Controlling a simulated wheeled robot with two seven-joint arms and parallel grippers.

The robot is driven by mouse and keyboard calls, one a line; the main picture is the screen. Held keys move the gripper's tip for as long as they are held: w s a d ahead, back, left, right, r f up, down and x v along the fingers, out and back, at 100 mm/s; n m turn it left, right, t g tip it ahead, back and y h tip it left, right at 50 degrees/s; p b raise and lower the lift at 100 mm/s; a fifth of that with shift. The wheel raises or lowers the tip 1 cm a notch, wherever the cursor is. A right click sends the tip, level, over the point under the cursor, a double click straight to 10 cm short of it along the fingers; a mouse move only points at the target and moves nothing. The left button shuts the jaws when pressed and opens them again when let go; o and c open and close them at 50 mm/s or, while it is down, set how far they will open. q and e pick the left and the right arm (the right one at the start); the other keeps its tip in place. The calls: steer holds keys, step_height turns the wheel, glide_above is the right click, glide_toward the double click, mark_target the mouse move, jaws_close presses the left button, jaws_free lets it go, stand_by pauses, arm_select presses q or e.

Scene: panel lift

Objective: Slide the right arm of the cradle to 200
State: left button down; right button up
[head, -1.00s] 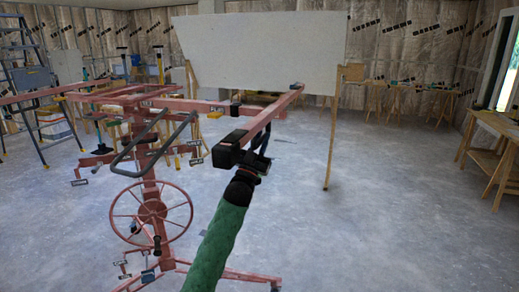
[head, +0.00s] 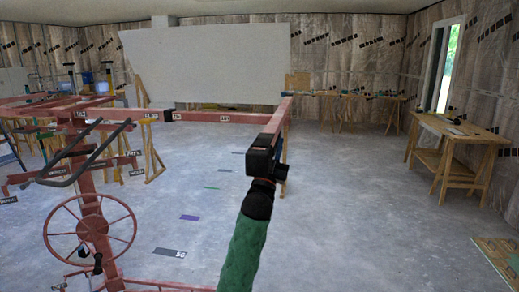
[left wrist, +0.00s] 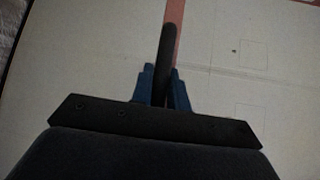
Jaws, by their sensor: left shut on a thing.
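The lift's cradle has a pink crossbar (head: 200,117) with a black collar (head: 168,115) and a small white mark plate (head: 226,119), whose number I cannot read surely. My left gripper (head: 280,172), at the end of the green-sleeved arm, is at this block. In the left wrist view its blue fingers (left wrist: 165,85) are shut on a dark handle (left wrist: 167,60) by a pink bar. My right gripper is out of view.
The lift's spoked wheel (head: 92,230) and dark bent handle (head: 85,160) stand at left. A large pale panel (head: 205,65) stands behind the cradle. A wooden workbench (head: 455,150) is at right. The floor (head: 350,200) between is largely clear.

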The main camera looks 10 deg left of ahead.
arm_select(q)
steer(key=shift+d, duration=0.25)
arm_select(e)
steer(key=shift+a+r, duration=0.15)
steer(key=shift+r, duration=0.3)
arm_select(q)
steer(key=c, duration=1.6)
jaws_free()
steer(key=shift+d, duration=0.1)
steer(key=shift+o, duration=1.2)
steer(key=shift+d, duration=0.2)
arm_select(e)
steer(key=shift+s+d, duration=0.1)
steer(key=shift+d, duration=0.1)
arm_select(q)
steer(key=shift+a, duration=0.15)
